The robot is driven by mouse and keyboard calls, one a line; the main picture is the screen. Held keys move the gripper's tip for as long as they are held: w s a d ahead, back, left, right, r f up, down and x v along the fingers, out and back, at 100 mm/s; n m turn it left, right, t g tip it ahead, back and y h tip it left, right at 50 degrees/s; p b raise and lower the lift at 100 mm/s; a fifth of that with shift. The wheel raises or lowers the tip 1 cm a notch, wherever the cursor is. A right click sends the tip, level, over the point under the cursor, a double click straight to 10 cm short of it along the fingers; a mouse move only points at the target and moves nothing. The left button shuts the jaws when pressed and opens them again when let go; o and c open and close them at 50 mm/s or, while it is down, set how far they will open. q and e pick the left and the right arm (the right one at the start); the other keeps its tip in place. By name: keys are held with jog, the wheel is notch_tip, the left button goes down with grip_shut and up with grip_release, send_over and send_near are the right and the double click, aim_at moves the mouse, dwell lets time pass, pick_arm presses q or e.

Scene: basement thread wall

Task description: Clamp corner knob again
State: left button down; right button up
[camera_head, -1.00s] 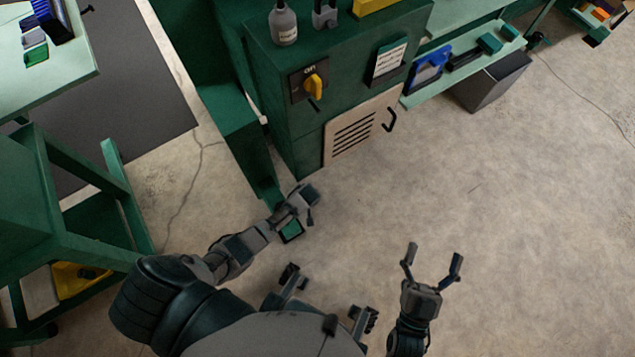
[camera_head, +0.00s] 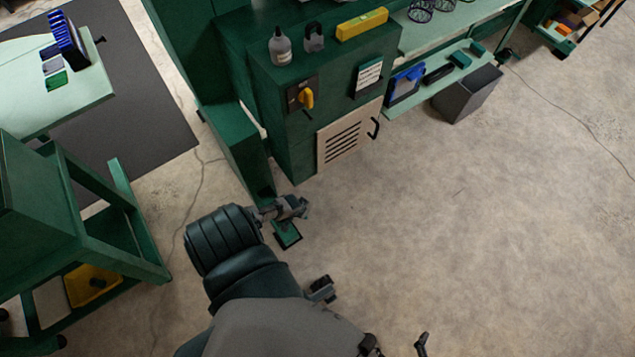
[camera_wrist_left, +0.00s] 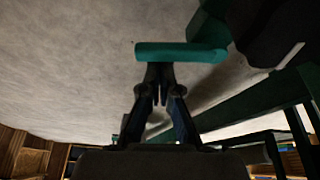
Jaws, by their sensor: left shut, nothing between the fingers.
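My left gripper (camera_head: 298,207) is low in front of the green machine, above the floor. In the left wrist view its fingers (camera_wrist_left: 159,75) are together and empty. A teal-green bar (camera_wrist_left: 180,51) lies just beyond the fingertips there; I cannot tell whether they touch it. In the head view a green foot-like piece (camera_head: 287,235) shows beside and below this gripper. A yellow rotary knob (camera_head: 306,98) sits on the machine front, well away from the gripper. I cannot make out a separate corner knob. Only a fingertip of my right gripper (camera_head: 422,344) shows at the bottom edge.
The green machine (camera_head: 290,145) carries a bottle (camera_head: 280,47), a padlock (camera_head: 314,37) and a yellow level (camera_head: 361,23). A vented panel (camera_head: 345,140) is low on its front. A green cart (camera_head: 110,215) stands left. A dark bin (camera_head: 467,93) is at right. The floor (camera_head: 480,220) is clear.

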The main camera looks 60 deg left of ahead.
pick_arm(q)
jog(key=shift+s+d+m, duration=0.3)
jog(key=shift+m, duration=0.4)
pick_arm(e)
jog(key=shift+w+d, duration=0.15)
jog(key=shift+d, duration=0.2)
jog(key=shift+r, duration=0.15)
pick_arm(q)
jog(key=shift+w+d, duration=0.1)
jog(key=shift+d, duration=0.15)
jog(key=shift+d+p, duration=0.4)
jog(key=shift+d, duration=0.1)
pick_arm(e)
jog(key=shift+a+r, duration=0.1)
jog(key=shift+r, duration=0.5)
jog(key=shift+f, duration=0.1)
